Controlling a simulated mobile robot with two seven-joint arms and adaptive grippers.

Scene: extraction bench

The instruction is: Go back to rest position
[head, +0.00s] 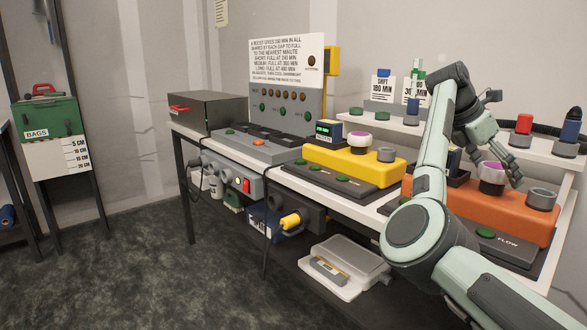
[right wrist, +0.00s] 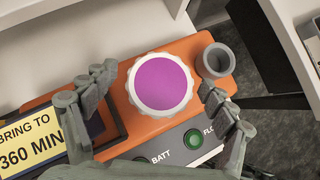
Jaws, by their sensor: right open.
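My right gripper (head: 508,172) is above the orange unit (head: 500,213) at the right end of the bench. In the right wrist view its fingers (right wrist: 157,80) are spread apart and empty, on either side of a white knob with a purple top (right wrist: 161,84) on that unit. I cannot tell whether a finger touches the knob. A grey cup-like socket (right wrist: 216,61) sits to the right of the knob. My right forearm hides part of the orange unit and shelf in the head view. My left gripper is not in view.
A yellow unit (head: 352,173) with a similar knob stands left of the orange one. Behind them is a raised white shelf (head: 365,122) with bottles and signs. A grey box (head: 208,112) stands at the bench's far left. Dark floor (head: 150,270) is free in front.

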